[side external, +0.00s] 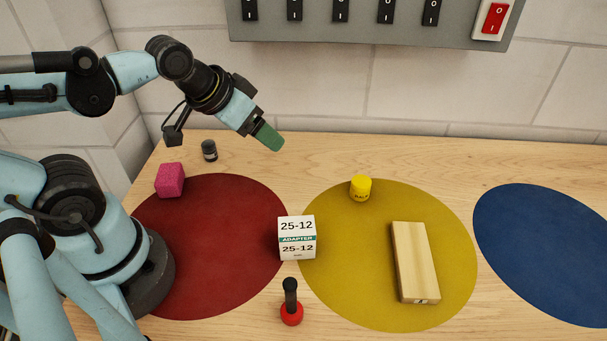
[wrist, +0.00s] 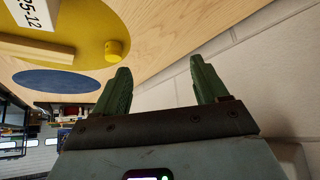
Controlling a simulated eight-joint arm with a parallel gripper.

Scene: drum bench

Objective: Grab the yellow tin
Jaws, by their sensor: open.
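The yellow tin (side external: 360,188) is a small cylinder with dark print on its side. It stands upright on the upper part of the yellow round mat (side external: 345,275) in the side view. It also shows in the wrist view (wrist: 114,50), near the edge of the yellow mat, to the left of the fingers. My gripper (side external: 270,138) is in the air above the back of the bench, left of the tin and apart from it. In the wrist view my gripper's two green fingers (wrist: 160,85) are spread wide with nothing between them.
A switch panel (side external: 370,22) hangs on the wall. The blue mat (side external: 550,250) is bare.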

